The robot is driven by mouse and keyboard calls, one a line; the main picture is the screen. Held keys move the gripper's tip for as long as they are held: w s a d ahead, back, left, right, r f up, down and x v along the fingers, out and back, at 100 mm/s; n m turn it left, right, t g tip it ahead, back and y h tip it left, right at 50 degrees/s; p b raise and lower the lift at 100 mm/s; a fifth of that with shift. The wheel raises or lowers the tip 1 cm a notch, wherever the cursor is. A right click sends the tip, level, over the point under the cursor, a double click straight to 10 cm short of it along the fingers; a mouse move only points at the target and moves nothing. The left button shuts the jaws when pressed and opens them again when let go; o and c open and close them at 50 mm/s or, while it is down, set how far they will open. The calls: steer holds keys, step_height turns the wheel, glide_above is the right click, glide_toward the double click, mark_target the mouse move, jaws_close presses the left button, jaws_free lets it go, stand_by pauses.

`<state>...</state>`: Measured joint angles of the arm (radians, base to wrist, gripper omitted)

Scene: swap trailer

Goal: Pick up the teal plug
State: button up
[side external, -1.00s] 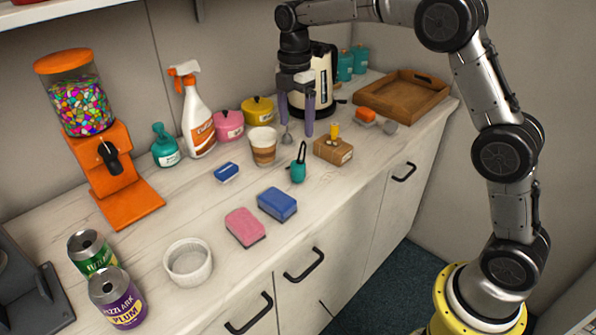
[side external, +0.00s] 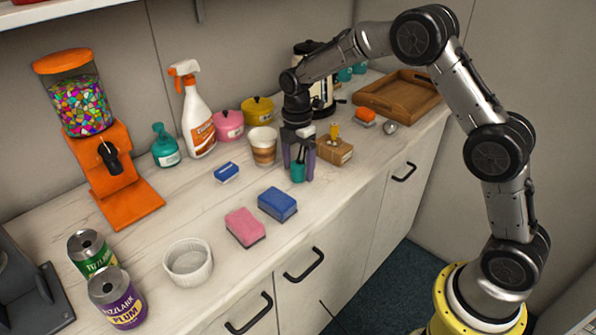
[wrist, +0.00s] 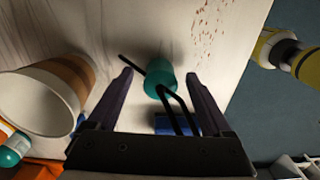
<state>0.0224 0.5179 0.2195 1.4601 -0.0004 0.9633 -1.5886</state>
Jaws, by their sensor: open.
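The teal plug (side external: 298,173), a small cylinder with a black loop on top, stands on the counter right of the paper cup. In the wrist view the teal plug (wrist: 157,86) sits between my fingers, with its black loop reaching back toward the gripper body. My gripper (side external: 299,174) points down around the plug, one finger on each side. In the wrist view my gripper (wrist: 160,76) is open, with a visible gap between each finger and the plug.
A striped paper cup (side external: 262,147) stands close on the left. A wooden block with a yellow knob (side external: 334,152) is close on the right. Blue (side external: 277,205) and pink (side external: 244,228) sponges lie in front. A wooden tray (side external: 420,112) sits at the far right.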

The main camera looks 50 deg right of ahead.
steer(key=shift+f, duration=0.2)
jaws_close()
stand_by(0.3)
steer(key=shift+r, duration=0.15)
